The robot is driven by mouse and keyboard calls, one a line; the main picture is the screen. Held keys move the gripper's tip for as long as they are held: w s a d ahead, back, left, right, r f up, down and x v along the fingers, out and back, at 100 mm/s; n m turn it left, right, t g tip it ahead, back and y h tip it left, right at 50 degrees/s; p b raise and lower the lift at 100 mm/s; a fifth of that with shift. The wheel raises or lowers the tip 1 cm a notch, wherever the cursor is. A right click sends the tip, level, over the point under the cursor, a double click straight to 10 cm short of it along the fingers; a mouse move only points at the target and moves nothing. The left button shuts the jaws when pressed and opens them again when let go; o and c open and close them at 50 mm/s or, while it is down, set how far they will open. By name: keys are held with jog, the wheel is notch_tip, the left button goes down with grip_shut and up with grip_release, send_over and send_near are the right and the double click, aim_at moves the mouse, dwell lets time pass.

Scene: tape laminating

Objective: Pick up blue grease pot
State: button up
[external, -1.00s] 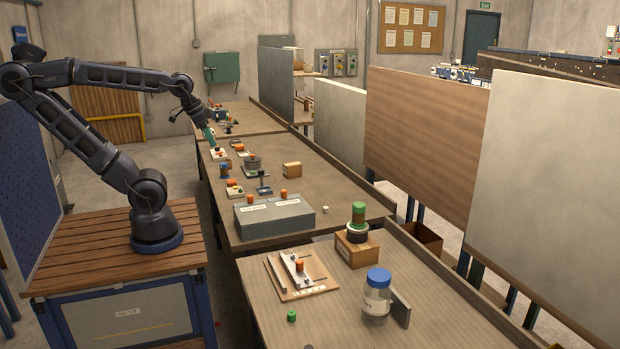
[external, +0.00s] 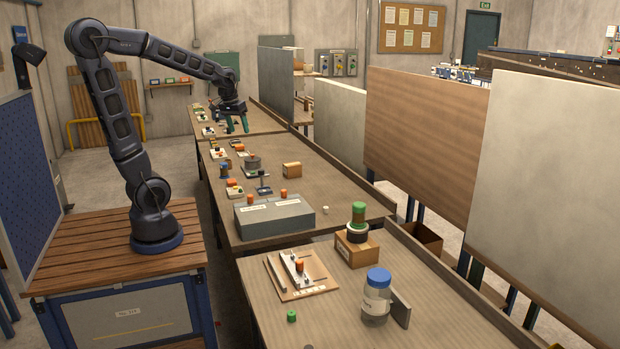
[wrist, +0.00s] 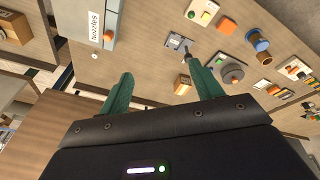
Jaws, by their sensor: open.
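A small blue pot-like piece (external: 224,170) with a brownish-orange band stands near the left edge of the middle bench. It also shows in the wrist view (wrist: 252,36), at the upper right, beyond the right finger. A large clear jar with a blue lid (external: 377,296) stands on the near bench; I cannot tell for sure which is the grease pot. My gripper (external: 238,130) has green fingers and is raised over the far part of the benches, apart from both. In the wrist view, its fingers (wrist: 160,67) are spread with nothing held between them.
A grey box (external: 274,216) with orange knobs and a round grey fixture (external: 253,163) stand on the middle bench. A small cardboard box (external: 292,170) sits towards its right. Tall partition panels (external: 427,140) line the right side.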

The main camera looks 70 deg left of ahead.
jog(key=w+a+f+n, duration=0.3)
jog(key=a, duration=0.6)
jog(key=n+g, duration=0.3)
jog(key=n, duration=0.5)
send_over(223, 163)
jog(key=shift+h, duration=0.4)
notch_tip(223, 163, down, 16)
jog(key=shift+w+a+f, duration=0.1)
jog(key=shift+a+f, duration=0.15)
jog(key=shift+f, duration=0.15)
notch_tip(223, 163, down, 5)
jog(key=shift+r, duration=0.1)
jog(key=shift+d+f, duration=0.15)
jog(key=shift+f, duration=1.3)
jog(key=shift+d+f, duration=0.15)
jog(key=shift+f, duration=1.25)
jog(key=c, duration=1.1)
